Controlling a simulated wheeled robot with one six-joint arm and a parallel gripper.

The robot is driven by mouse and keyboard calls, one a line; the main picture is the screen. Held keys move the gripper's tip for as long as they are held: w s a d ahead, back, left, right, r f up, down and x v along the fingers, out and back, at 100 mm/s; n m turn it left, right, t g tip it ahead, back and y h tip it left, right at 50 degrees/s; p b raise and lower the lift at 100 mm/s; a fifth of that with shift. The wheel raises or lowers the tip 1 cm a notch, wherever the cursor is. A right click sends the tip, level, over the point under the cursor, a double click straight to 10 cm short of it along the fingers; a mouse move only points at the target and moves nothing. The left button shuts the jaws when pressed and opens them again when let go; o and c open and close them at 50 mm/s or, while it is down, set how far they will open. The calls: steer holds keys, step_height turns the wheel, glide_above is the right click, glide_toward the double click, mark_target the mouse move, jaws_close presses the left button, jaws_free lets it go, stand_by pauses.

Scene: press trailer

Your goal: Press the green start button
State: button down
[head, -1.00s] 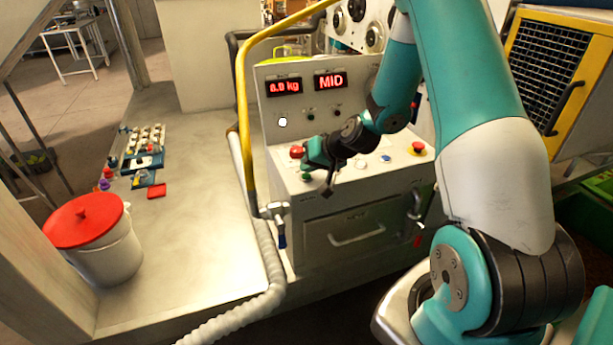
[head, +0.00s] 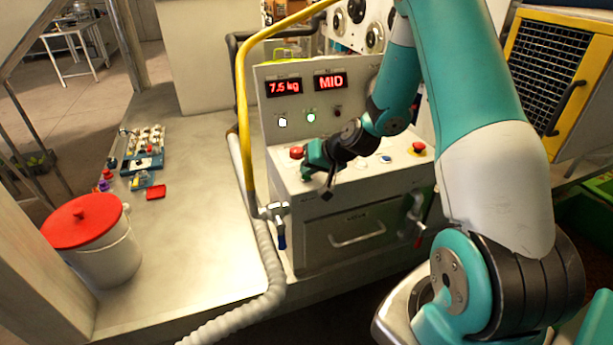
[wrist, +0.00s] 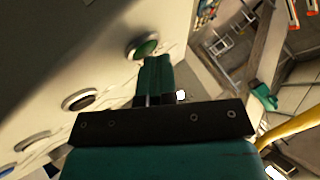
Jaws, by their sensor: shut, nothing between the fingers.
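The green start button (wrist: 146,48) shows in the wrist view on the light panel, just beyond my fingertips. My gripper (wrist: 152,64) is shut and empty, its teal fingers overlapping the button's near edge in the picture. I cannot tell whether they touch it. In the head view my gripper (head: 309,164) is low over the left front of the control panel top (head: 350,185), and the button is hidden. On the upright panel the weight display (head: 284,87) reads about 7.5 kg, and a green lamp (head: 311,115) is lit.
A red button (head: 296,152) sits close beside my gripper; a blue button (head: 385,158) and a red-and-yellow stop button (head: 417,148) are further right. A yellow rail (head: 243,120) rises left of the machine. A red-lidded bucket (head: 105,255) stands on the left bench.

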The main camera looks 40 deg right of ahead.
steer(key=shift+r+p, duration=0.5)
steer(key=shift+r, duration=0.25)
steer(key=shift+r+p, duration=1.75)
steer(key=shift+r, duration=0.85)
steer(key=shift+f, duration=0.1)
